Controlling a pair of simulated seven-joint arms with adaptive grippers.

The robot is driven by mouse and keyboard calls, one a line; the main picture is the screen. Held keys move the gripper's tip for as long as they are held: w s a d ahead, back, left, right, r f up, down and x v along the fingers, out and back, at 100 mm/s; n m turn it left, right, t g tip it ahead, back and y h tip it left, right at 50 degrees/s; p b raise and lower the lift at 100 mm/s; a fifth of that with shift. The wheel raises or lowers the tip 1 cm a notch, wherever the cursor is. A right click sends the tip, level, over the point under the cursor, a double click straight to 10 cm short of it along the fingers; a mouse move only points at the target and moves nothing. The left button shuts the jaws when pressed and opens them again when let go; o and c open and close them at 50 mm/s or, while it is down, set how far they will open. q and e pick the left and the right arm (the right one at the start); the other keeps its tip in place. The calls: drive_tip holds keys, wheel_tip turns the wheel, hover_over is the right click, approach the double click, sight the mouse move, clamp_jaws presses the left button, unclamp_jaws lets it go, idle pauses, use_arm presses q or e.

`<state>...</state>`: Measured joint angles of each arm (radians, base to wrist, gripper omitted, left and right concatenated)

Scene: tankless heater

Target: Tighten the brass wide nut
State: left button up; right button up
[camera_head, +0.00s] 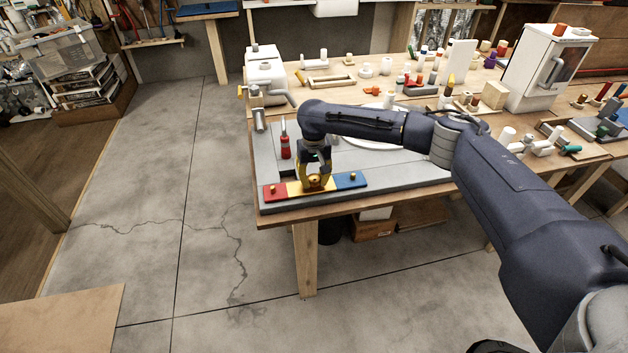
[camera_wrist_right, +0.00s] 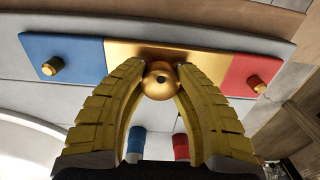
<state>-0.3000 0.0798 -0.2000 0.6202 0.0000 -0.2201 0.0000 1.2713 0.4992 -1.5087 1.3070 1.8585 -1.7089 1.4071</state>
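A round brass nut (camera_wrist_right: 160,82) sits at the middle of the yellow section (camera_wrist_right: 140,52) of a red, yellow and blue board, with a small dark hole in its face. In the head view, the board's yellow part is mostly behind my gripper. My right gripper (camera_wrist_right: 163,68) has its yellow fingers on both sides of the nut, with the tips closed against it. In the head view, my right gripper (camera_head: 315,183) points down onto the board from above. My left gripper is in neither view.
The blue section (camera_wrist_right: 62,57) and red section (camera_wrist_right: 250,72) each carry a small brass peg. A red bottle (camera_head: 285,147) stands behind the board. The wooden table (camera_head: 340,205) has its front edge just before the board. Many small parts crowd the table's back and right.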

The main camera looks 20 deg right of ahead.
sight(314, 177)
drive_tip(key=shift+o, duration=1.3)
drive_tip(key=shift+f, duration=0.1)
drive_tip(key=shift+r, duration=0.2)
drive_tip(key=shift+r, duration=2.35)
